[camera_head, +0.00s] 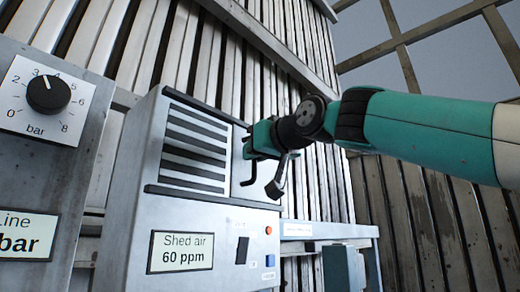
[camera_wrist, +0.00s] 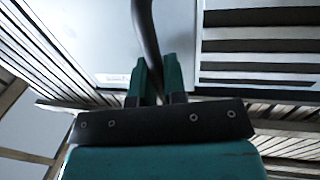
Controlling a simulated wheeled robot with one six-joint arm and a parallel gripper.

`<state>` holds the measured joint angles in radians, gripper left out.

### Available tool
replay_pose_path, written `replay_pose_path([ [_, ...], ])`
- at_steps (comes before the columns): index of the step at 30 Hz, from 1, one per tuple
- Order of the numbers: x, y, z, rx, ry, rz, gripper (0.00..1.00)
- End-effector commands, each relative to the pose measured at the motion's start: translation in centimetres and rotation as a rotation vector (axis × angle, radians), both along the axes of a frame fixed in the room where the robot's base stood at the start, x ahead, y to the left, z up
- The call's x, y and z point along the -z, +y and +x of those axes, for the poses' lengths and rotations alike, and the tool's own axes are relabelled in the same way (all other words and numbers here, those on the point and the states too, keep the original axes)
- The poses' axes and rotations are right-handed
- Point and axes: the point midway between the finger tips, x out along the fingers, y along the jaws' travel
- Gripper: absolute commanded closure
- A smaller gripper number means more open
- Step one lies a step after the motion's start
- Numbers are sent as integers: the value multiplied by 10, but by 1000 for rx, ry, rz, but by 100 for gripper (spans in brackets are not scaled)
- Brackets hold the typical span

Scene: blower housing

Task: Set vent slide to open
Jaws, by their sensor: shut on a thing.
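The blower housing (camera_head: 215,220) is a grey box with a louvred vent (camera_head: 194,147) on its upper front, showing alternating light slats and dark bands. The vent also shows at the upper right of the wrist view (camera_wrist: 260,46). My gripper (camera_head: 249,146) is at the right side of the vent. In the wrist view my gripper (camera_wrist: 160,72) has its two teal fingers shut on a dark bent handle (camera_wrist: 146,32), which runs up out of the frame. The handle's lower end (camera_head: 248,183) shows below my gripper in the head view. Its joint to the slide is hidden.
A "Shed air 60 ppm" display (camera_head: 181,252), a dark switch (camera_head: 242,250) and an orange button (camera_head: 268,230) are below the vent. A panel with a bar dial (camera_head: 48,94) stands at the left.

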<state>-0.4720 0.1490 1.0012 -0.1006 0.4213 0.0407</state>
Motion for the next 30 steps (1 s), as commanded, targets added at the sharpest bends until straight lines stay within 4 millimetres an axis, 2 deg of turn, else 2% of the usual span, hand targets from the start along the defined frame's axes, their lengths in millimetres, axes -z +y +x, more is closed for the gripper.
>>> replay_pose_path([
  [5,-1,-4,2,12,-2,2,100],
  [6,-1,-4,2,12,-2,2,81],
  [8,-1,-4,2,12,-2,2,67],
  [9,-1,-4,2,11,-2,2,64],
  [20,0,-5,-5,6,-4,3,64],
  [23,2,-13,-17,7,-6,4,64],
  [30,4,-46,-67,10,-8,5,64],
])
